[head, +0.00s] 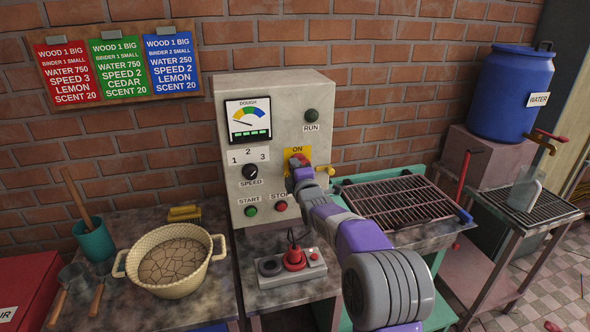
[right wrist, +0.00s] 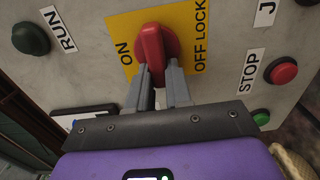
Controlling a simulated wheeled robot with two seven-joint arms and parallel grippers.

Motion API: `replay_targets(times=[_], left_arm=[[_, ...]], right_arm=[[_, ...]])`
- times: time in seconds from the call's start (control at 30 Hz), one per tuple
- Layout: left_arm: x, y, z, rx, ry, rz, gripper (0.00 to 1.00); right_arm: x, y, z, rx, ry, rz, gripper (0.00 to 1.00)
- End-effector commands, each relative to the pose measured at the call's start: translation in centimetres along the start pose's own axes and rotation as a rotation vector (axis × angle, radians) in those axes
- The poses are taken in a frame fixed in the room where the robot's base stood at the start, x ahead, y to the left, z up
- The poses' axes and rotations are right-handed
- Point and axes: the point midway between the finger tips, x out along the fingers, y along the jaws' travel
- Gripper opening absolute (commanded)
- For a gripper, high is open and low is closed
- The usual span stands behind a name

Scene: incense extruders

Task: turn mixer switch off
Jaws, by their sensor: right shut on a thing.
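The mixer switch is a red rotary handle (right wrist: 153,45) on a yellow plate (right wrist: 115,25) marked ON and OFF LOCK. In the head view, the yellow plate (head: 297,151) is on the right half of the grey control box, partly covered by my gripper. My right gripper (head: 299,168) reaches it from the lower right. In the right wrist view, the two grey fingers (right wrist: 160,80) are shut on the red handle, one on each side. The handle lies between the two labels; its exact setting is hard to tell. My left gripper is out of view.
The control box (head: 230,187) also carries a dough gauge (head: 248,119), a speed knob (head: 250,171), a green START button (head: 251,211), a red STOP button (head: 281,206) and a RUN lamp (head: 312,115). A wire rack (head: 400,200) stands right, a dough pot (head: 172,285) left.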

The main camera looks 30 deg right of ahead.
Motion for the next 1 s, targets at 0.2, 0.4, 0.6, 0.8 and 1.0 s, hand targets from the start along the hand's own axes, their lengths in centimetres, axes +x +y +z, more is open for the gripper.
replay_targets(times=[0.2,0.4,0.6,0.8,1.0], left_arm=[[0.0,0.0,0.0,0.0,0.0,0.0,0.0],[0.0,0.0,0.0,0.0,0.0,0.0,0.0],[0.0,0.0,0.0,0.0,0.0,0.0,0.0],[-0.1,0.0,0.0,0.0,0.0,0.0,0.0],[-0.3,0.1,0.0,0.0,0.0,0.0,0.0]], right_arm=[[0.0,0.0,0.1,-0.005,0.0,0.0,0.24],[0.0,0.0,0.0,-0.003,0.0,0.0,0.45],[0.0,0.0,0.0,-0.001,0.0,0.0,0.45],[-1.3,0.1,-0.1,0.002,0.001,0.001,0.45],[-4.2,0.2,-0.1,0.003,0.002,0.001,0.45]])
